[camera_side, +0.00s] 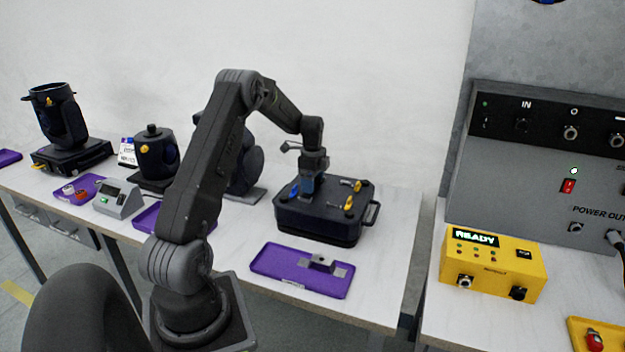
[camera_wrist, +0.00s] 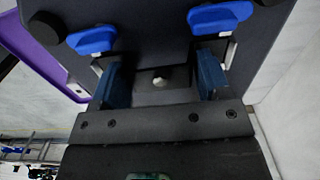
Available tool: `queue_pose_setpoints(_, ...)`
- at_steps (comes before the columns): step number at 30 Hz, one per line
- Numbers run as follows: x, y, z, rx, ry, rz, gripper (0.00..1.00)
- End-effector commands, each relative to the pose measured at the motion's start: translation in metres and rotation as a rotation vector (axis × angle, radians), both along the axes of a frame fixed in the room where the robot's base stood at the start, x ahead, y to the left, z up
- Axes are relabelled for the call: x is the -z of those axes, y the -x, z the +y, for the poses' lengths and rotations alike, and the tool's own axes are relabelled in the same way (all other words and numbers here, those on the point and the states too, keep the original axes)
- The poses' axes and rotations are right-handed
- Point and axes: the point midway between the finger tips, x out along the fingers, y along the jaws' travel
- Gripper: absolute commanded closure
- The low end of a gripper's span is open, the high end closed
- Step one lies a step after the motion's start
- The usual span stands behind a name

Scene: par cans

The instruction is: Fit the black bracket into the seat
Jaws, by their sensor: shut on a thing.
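My gripper (camera_side: 308,185) is over the top of the black case (camera_side: 322,222), fingertips low, at or just above its lid. In the wrist view its two dark blue fingers (camera_wrist: 162,80) are shut on a dark piece, which I take for the black bracket (camera_wrist: 158,95). A pale round spot shows between the fingers, just at the bracket. The seat cannot be made out; the gripper and bracket cover that part of the lid. I cannot tell whether the bracket touches the lid or sits in it.
Yellow levers (camera_side: 349,203) stand on the case lid in the side view; blue knobs (camera_wrist: 220,16) flank the fingers in the wrist view. A purple tray (camera_side: 275,262) with a grey metal part (camera_side: 320,262) lies in front. A yellow box (camera_side: 492,268) stands on the right table.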

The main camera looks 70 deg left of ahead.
Motion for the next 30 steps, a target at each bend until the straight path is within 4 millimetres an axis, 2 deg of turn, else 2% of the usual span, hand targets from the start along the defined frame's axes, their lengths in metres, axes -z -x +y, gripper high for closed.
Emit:
queue_pose_setpoints(1,0.0,0.0,0.0,0.0,0.0,0.0,0.28)
queue_pose_setpoints(10,0.0,0.0,0.0,0.0,0.0,0.0,0.0)
queue_pose_setpoints(19,-0.004,0.0,0.0,0.0,0.0,0.0,0.0)
queue_pose_setpoints(23,-0.02,-0.001,0.001,0.0,-0.003,-0.003,0.0)
queue_pose_setpoints(30,-0.073,-0.001,0.001,0.0,-0.004,-0.004,0.0)
